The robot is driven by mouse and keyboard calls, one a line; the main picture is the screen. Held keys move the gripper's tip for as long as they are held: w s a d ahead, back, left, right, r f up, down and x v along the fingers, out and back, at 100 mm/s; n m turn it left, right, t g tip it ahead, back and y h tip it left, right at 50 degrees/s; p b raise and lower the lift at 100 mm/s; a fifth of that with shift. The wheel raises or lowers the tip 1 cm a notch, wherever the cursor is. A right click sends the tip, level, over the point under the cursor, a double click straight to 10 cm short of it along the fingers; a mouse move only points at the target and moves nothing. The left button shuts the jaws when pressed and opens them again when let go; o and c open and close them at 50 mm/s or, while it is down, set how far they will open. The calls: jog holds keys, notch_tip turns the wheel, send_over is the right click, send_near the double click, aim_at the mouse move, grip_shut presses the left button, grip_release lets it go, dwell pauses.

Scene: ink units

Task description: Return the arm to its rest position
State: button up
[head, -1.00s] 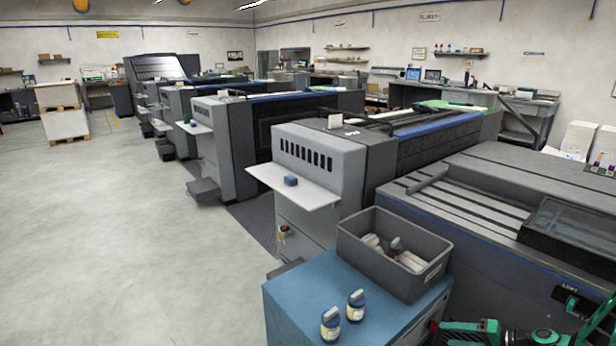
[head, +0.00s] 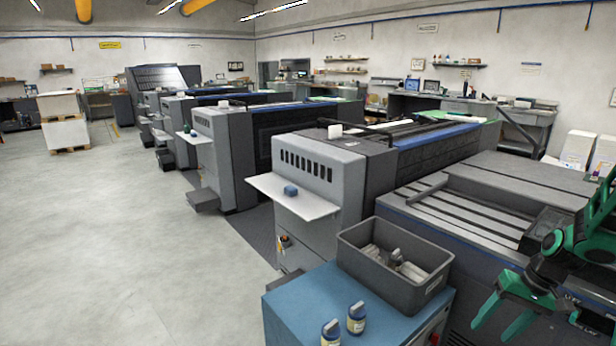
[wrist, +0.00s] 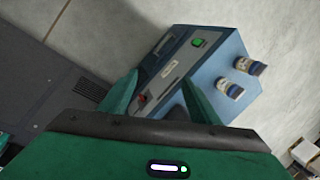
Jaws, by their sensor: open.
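My gripper (head: 503,318) is green and shows at the lower right of the head view, in front of the dark machine and to the right of the blue cabinet. Its fingers are apart with nothing between them. In the wrist view my gripper (wrist: 155,95) also shows open and empty, its two green fingers pointing towards the side of the blue cabinet (wrist: 212,62). My green arm bends up along the right edge of the head view.
The blue cabinet (head: 305,305) carries a grey bin (head: 375,272) with pale items and two small bottles (head: 356,318). A row of grey printing machines (head: 330,180) runs back from it. Open floor (head: 110,240) lies to the left.

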jog(key=s+a+r+m+h, duration=0.1)
jog(key=s+r, duration=0.4)
jog(key=s, duration=0.3)
jog(key=s+a+r+m+h, duration=0.1)
jog(key=s+a+r, duration=0.1)
jog(key=s+r, duration=0.3)
jog(key=s+a+r+m+g+h, duration=0.1)
jog(key=s+a+r, duration=0.1)
jog(key=s+r, duration=0.4)
jog(key=s, duration=0.5)
jog(key=shift+s+a, duration=0.15)
jog(key=shift+s, duration=0.2)
jog(key=shift+w+f, duration=0.2)
jog(key=shift+w, duration=0.45)
jog(key=shift+c, duration=0.6)
